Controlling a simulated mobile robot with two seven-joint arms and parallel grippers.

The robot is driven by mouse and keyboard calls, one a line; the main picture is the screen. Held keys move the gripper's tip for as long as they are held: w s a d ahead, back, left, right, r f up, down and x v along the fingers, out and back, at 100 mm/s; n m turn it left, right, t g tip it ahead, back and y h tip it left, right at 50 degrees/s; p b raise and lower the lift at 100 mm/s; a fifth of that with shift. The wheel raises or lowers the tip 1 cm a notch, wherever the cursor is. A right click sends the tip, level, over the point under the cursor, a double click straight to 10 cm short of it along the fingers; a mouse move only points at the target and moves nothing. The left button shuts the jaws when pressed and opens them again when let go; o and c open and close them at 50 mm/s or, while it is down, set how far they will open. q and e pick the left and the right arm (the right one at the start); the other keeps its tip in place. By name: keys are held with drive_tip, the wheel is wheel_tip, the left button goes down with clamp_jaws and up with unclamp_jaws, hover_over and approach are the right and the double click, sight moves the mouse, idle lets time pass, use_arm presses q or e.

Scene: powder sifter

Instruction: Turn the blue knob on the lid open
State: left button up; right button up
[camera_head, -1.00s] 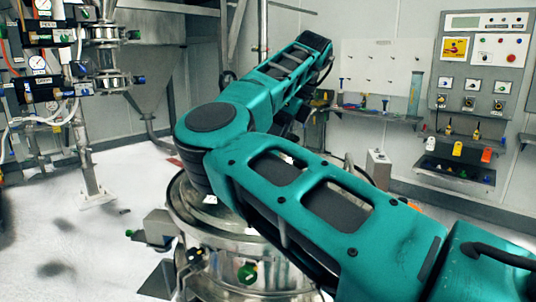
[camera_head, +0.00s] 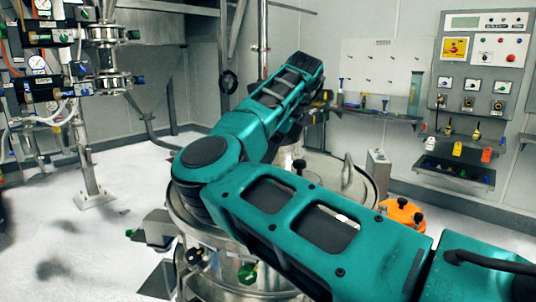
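The sifter (camera_head: 248,255) is a round steel vessel at the lower middle, largely covered by my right arm. Its shiny lid (camera_head: 325,180) shows in part behind the arm, with a metal loop handle (camera_head: 347,168) and a small dark-topped fitting (camera_head: 299,166). I cannot make out a blue knob on the visible part of the lid. My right arm comes in from the right, crosses over the vessel and bends back toward the rear wall. My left gripper is out of view.
An orange part with black knobs (camera_head: 401,210) is right of the lid. A grey box (camera_head: 378,172) stands behind it. A wall shelf (camera_head: 380,115), control panel (camera_head: 487,60) and bin (camera_head: 455,172) are at right. Valves and gauges (camera_head: 40,62) stand at left. Floor at left is open.

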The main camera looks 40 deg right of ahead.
clamp_jaws()
drive_tip(key=shift+m, duration=0.3)
drive_tip(key=m+h, duration=0.1)
drive_tip(key=m, duration=0.2)
drive_tip(key=m+h, duration=0.1)
drive_tip(key=m, duration=0.2)
drive_tip(key=shift+a+t+h, duration=0.2)
drive_tip(key=shift+t+h, duration=0.1)
drive_tip(key=m, duration=0.2)
drive_tip(key=m+h, duration=0.1)
drive_tip(key=m, duration=0.1)
drive_tip(key=shift+a+m+g+h, duration=0.1)
drive_tip(key=shift+m+g+h, duration=0.2)
drive_tip(key=shift+m+g, duration=0.1)
drive_tip(key=shift+w+a+m+g+h, duration=0.1)
drive_tip(key=shift+m+g+h, duration=0.25)
drive_tip(key=shift+m, duration=0.9)
drive_tip(key=shift+m+g+h, duration=0.25)
drive_tip(key=shift+m+h, duration=0.1)
drive_tip(key=shift+m, duration=0.9)
drive_tip(key=o, duration=0.6)
unclamp_jaws()
